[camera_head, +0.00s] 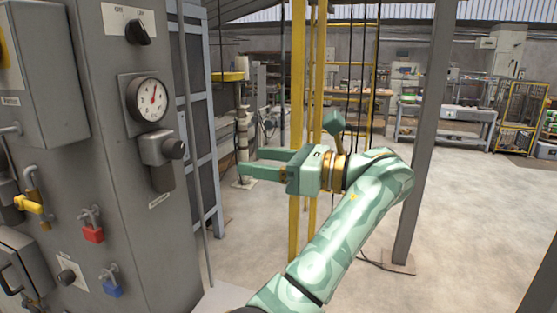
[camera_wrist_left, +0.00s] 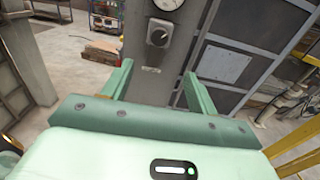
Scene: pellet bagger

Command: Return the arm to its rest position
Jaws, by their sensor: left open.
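My left gripper (camera_head: 244,162) is pale green and raised in the middle of the head view, its two fingers pointing left toward the grey machine cabinet. The fingers are apart with nothing between them. In the left wrist view the open gripper (camera_wrist_left: 158,82) shows both fingers, with the cabinet and a dark knob (camera_wrist_left: 158,36) beyond them. The fingertips do not appear to touch the cabinet. My left arm (camera_head: 345,225) reaches up from the bottom of the head view and bends at the right. My right gripper is not in view.
The grey cabinet (camera_head: 120,200) fills the left side, with a gauge (camera_head: 149,99), a rotary switch (camera_head: 138,32), a red padlock (camera_head: 93,234) and a blue padlock (camera_head: 113,287). Yellow posts (camera_head: 297,60) stand behind my gripper. A grey post (camera_head: 425,130) stands right; open floor lies beyond.

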